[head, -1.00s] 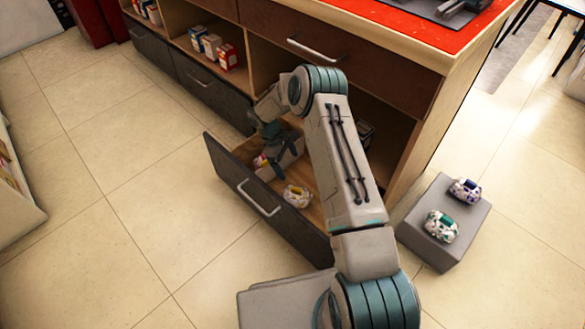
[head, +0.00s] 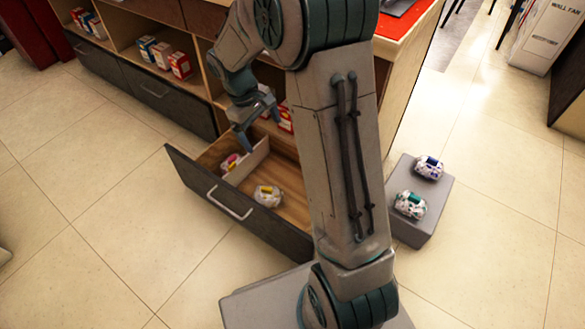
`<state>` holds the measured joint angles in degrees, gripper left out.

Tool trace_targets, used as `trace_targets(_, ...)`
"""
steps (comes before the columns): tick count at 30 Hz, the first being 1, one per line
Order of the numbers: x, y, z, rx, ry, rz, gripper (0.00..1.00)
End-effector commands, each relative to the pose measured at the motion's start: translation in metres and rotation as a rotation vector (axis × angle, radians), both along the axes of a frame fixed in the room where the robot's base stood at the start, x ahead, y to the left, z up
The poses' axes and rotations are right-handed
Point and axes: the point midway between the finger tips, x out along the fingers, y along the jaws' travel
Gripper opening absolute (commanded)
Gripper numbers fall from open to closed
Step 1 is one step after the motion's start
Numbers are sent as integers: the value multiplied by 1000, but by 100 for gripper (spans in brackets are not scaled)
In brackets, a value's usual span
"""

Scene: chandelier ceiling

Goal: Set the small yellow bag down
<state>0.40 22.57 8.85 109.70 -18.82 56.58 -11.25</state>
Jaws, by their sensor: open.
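The small yellow bag (head: 268,195), white patterned with a yellow top, rests on the wooden floor of the open drawer (head: 295,205), near its front panel. My gripper (head: 259,132) is open and empty above the back part of the drawer, behind and above the yellow bag and apart from it. A similar bag with a red-pink top (head: 231,162) lies in the drawer's left compartment, beyond a divider (head: 248,162). My arm hides the right part of the drawer.
A grey block (head: 437,195) right of the cabinet bears a purple-topped bag (head: 429,168) and a green-topped bag (head: 410,205). Shelves behind hold several small boxes (head: 161,54). The drawer's dark front (head: 215,195) juts out over the floor. Tiled floor at left is clear.

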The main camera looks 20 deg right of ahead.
Motion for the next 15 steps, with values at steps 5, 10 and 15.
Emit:
trace_targets(5, -52, -6, 41, 35, -73, -128, 93)
trace_targets(10, -105, -9, 65, 86, -136, -257, 93)
trace_targets(15, -156, -9, 77, 149, -195, -383, 93)
